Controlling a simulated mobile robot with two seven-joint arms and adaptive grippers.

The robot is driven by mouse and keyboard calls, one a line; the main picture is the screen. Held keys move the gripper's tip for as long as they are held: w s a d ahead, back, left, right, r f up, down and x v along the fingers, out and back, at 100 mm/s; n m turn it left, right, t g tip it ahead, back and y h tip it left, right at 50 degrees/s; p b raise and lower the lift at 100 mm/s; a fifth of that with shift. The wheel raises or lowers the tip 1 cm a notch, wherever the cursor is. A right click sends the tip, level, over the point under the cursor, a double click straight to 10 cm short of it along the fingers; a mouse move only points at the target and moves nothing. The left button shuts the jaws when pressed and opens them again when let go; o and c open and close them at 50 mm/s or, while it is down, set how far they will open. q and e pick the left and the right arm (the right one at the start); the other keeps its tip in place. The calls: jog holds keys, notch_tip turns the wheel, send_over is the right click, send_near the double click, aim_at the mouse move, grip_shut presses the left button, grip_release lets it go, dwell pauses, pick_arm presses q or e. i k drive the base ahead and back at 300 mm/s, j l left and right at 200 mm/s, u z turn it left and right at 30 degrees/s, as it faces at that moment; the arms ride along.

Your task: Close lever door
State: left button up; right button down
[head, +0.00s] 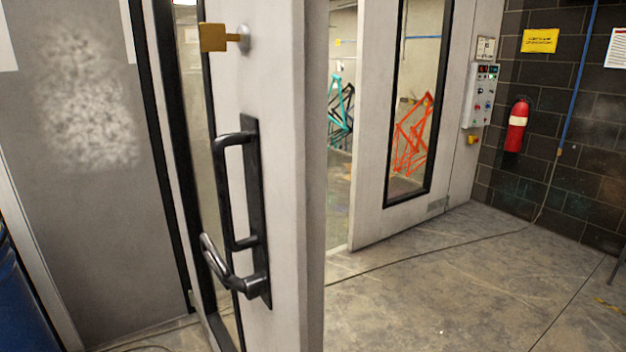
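A grey-white door (285,190) stands open close in front of me, with its edge turned toward me. It carries a black pull handle (227,190) and, below it, a black curved lever (219,263) on the same dark plate. A brass-coloured block on a short stem (214,37) sits near the top of the door. To the right of the door edge is an opening (338,170) into the booth. Neither of my grippers is in the head view.
A second door panel with a window (365,200) stands beyond the opening. Orange (411,140) and teal (334,110) frames show inside. A control box (481,95) and fire extinguisher (516,126) are at right. A cable (420,254) crosses the otherwise clear floor. A blue object (22,300) is lower left.

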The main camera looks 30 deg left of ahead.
aim_at(267, 103)
jog(key=j+u, duration=0.15)
jog(key=u, duration=0.3)
jog(key=j+u, duration=0.2)
jog(key=u, duration=0.3)
jog(key=i+j+u, duration=0.1)
jog(key=u, duration=0.35)
jog(key=k+j+z, duration=0.15)
jog(key=k, duration=0.25)
jog(key=j, duration=0.1)
